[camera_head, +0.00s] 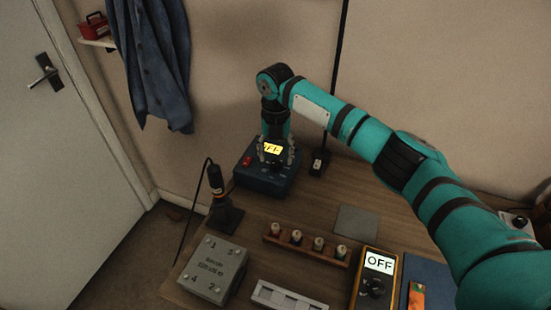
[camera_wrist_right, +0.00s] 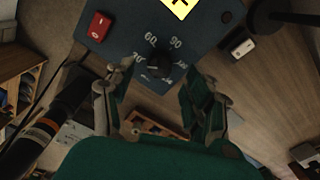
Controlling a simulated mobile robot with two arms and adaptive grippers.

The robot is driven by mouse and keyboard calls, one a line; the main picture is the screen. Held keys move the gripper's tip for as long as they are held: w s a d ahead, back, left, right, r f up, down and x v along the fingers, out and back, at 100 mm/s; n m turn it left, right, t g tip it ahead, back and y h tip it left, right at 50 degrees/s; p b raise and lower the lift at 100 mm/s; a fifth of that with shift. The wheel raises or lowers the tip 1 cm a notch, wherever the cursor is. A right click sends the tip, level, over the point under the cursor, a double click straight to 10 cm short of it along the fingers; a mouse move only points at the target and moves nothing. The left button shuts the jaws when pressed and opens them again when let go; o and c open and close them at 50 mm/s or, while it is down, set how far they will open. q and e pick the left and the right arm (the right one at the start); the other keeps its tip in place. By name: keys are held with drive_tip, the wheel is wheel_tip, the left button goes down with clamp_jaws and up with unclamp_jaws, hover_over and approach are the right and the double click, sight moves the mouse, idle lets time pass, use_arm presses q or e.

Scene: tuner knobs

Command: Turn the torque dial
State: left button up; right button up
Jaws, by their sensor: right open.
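The blue torque box (camera_head: 255,180) stands at the back of the bench with a lit yellow display (camera_head: 272,149) reading OFF and a red switch (camera_head: 247,161). My right gripper (camera_head: 277,158) points down over this box. In the right wrist view the black dial (camera_wrist_right: 159,64) sits on the blue face among white numbers, including 60. My right gripper's fingers (camera_wrist_right: 152,88) are open, one on each side of the dial's near side. I cannot tell whether they touch it. My left gripper is not in view.
A yellow meter (camera_head: 356,290) reading OFF stands at the front. A rack of pegs (camera_head: 300,255), a grey numbered box (camera_head: 213,270) and a driver in a stand (camera_head: 226,217) are nearby. A dark cable hangs on the wall behind. A grey pad (camera_head: 357,221) lies flat.

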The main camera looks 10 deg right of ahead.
sight(276, 163)
wheel_tip(276, 163, down, 3)
drive_tip(key=shift+r, duration=0.1)
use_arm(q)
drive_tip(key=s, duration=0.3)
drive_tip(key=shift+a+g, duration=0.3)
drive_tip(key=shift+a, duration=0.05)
use_arm(e)
drive_tip(key=shift+c, duration=0.2)
drive_tip(key=c, duration=0.7)
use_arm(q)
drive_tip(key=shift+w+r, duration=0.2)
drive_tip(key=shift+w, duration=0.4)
use_arm(e)
clamp_jaws()
